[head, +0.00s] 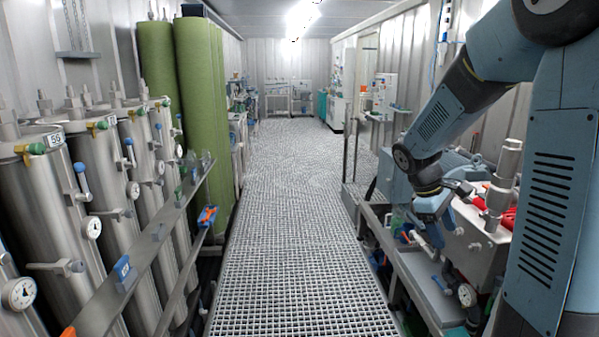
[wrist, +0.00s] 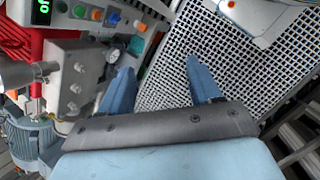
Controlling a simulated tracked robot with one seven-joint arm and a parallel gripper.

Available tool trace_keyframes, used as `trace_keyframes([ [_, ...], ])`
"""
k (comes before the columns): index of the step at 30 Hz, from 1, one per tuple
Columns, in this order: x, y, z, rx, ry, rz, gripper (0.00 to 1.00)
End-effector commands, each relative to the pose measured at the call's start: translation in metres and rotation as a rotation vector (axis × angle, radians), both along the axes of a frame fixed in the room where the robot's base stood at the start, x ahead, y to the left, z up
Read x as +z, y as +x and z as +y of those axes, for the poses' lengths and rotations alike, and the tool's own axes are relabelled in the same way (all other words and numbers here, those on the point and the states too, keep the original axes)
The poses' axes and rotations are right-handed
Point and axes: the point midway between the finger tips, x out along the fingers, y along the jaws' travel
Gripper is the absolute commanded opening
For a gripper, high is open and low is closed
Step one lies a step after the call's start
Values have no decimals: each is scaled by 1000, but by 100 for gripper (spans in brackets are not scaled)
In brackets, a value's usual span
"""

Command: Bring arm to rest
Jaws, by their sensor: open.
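My arm reaches down from the right side of the head view, and my gripper (head: 432,231) hangs over the equipment on the right side of the walkway. In the wrist view my gripper (wrist: 157,82) shows two blue fingers spread apart with nothing between them. Behind the fingers lie the grated floor (wrist: 185,60) and the edge of a panel with coloured buttons (wrist: 95,14). In the head view the fingertips are small and partly merge with the machinery behind them.
Steel vessels (head: 95,200) with gauges and valves line the left, beside tall green cylinders (head: 200,120). A pump unit (head: 470,240) with pipes stands close by my gripper. The grated walkway (head: 290,230) down the middle is clear. White cabinets (head: 336,112) stand farther back.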

Motion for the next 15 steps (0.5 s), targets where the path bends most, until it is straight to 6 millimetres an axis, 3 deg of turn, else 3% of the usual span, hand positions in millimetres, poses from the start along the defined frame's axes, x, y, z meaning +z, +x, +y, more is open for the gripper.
trace_keyframes([
  [6, 37, -36, 21, -121, 86, -164, 63],
  [15, 75, -86, 50, -284, 219, -372, 63],
])
